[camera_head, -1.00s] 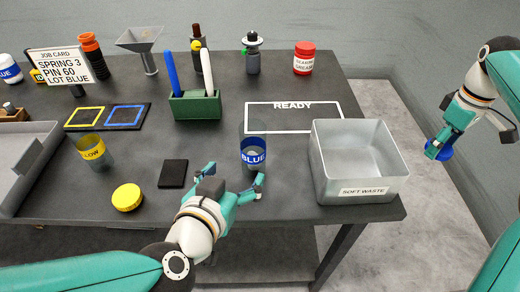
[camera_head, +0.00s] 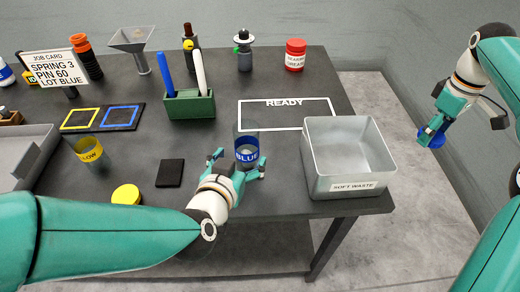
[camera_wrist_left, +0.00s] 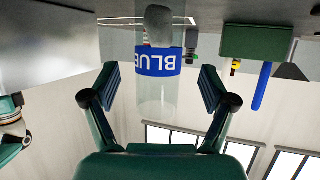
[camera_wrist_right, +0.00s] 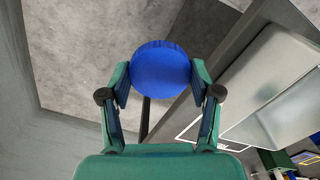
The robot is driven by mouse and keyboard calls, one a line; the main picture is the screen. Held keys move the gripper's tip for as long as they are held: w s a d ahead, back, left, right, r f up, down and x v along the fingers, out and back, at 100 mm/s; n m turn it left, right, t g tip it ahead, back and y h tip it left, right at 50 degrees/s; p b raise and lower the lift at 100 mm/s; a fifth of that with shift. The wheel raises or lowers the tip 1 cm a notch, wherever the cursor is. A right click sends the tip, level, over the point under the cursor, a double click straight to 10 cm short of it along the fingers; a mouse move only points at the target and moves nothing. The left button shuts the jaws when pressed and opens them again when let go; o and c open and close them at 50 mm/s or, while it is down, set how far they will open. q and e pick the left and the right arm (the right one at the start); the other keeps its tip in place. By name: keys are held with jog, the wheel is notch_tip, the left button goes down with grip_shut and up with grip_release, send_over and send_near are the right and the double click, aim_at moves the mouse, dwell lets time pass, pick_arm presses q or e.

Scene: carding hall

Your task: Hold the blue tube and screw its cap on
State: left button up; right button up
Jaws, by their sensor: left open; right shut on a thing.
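The blue tube (camera_head: 247,152) is a clear, open-topped cylinder with a blue band marked BLUE, standing upright on the table. My left gripper (camera_head: 240,168) is open, its fingers on either side of the tube at its near side. In the left wrist view the tube (camera_wrist_left: 157,90) stands between the two spread fingers (camera_wrist_left: 158,92), with gaps on both sides. The blue cap (camera_head: 431,137) is held by my right gripper (camera_head: 432,130), off the table's right side above the floor. In the right wrist view the round cap (camera_wrist_right: 161,68) sits between the fingertips.
A black pad (camera_head: 171,173), a yellow tube (camera_head: 90,152) and a yellow cap (camera_head: 126,194) are to the left. A green pen holder (camera_head: 190,106) stands behind.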

aim_at(243, 155)
pick_arm(q)
jog(key=x, duration=0.5)
jog(key=shift+w+d, duration=0.1)
jog(key=shift+d, duration=0.05)
jog(key=shift+c, duration=0.2)
jog(key=c, duration=1.3)
jog(key=shift+o, duration=0.2)
jog(key=shift+r, duration=0.1)
notch_tip(243, 155, up, 20)
jog(key=p, duration=0.9)
pick_arm(e)
notch_tip(243, 155, up, 9)
jog(key=shift+r, duration=0.2)
